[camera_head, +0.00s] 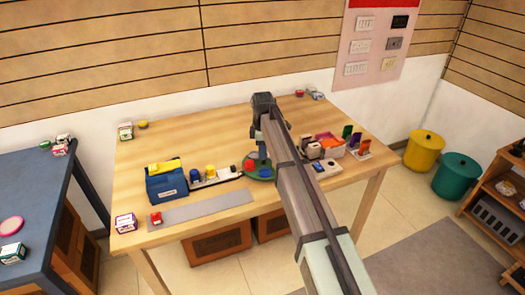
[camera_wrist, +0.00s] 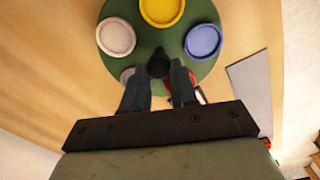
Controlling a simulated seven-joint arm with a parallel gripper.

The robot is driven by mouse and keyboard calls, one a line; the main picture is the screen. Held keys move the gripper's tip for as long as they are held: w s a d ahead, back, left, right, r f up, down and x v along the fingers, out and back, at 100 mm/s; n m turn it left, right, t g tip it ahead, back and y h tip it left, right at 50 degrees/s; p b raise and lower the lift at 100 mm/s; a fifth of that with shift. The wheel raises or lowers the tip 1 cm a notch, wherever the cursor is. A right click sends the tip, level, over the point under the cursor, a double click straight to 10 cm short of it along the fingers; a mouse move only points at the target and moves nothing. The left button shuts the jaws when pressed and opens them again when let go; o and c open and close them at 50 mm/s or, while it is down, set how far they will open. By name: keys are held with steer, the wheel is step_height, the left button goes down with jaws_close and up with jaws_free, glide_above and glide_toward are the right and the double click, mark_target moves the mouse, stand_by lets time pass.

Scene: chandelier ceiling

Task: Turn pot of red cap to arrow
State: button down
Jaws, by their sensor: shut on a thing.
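A green round turntable (camera_head: 261,179) stands on the wooden table, under my gripper (camera_head: 262,153). It fills the top of the wrist view (camera_wrist: 160,38), with pots near its rim: a pale pink or white cap (camera_wrist: 116,37), a yellow cap (camera_wrist: 162,10) and a blue cap (camera_wrist: 204,41). The red-capped pot (camera_wrist: 193,98) is mostly hidden behind my right finger; it shows in the head view (camera_head: 248,163) at the turntable's left. My gripper (camera_wrist: 157,72) is shut on the dark central knob (camera_wrist: 158,62). I cannot make out the arrow.
A grey strip (camera_head: 200,207) lies along the front. Small boxes and a tray (camera_head: 330,146) crowd the right. The table's back left is mostly clear.

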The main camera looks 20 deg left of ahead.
steer(key=c, duration=0.9)
jaws_free()
steer(key=shift+r, duration=0.1)
step_height(320, 180, up, 14)
steer(key=shift+f, duration=0.15)
